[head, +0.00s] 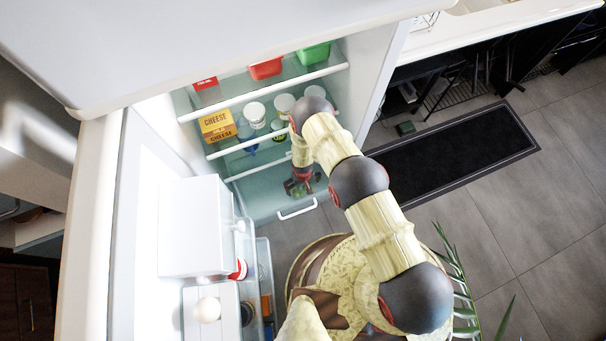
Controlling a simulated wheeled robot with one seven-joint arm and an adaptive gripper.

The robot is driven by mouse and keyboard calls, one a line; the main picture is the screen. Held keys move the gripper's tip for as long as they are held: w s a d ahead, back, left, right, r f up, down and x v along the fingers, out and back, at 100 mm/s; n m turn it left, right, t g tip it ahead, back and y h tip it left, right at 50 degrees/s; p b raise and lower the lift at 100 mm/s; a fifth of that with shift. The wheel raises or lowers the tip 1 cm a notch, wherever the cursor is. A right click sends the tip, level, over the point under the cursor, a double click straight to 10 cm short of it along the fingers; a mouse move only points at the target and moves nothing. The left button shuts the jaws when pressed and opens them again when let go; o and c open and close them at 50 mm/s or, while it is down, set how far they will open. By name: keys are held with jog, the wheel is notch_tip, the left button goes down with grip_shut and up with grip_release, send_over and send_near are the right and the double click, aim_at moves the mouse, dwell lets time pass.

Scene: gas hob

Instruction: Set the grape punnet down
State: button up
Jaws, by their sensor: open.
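My arm reaches into the open fridge, and my gripper (301,180) is low inside it, above the lower glass shelf or drawer top. The gripper is open. Small green and dark shapes (296,189) show right at the fingers; they look like the grape punnet, mostly hidden by the gripper. I cannot tell whether the punnet touches the fingers or rests fully on the surface below.
Yellow cheese boxes (217,123) and several white-lidded jars (254,112) stand on the shelf above. Red (266,69) and green (314,55) containers are higher up. The open fridge door (196,225) is at the left, holding an egg (207,309). A dark mat (455,155) lies on the floor.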

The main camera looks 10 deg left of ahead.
aim_at(303, 185)
notch_tip(303, 185, up, 12)
jog(key=p, duration=0.4)
jog(key=shift+p, duration=0.35)
jog(key=shift+r, duration=0.15)
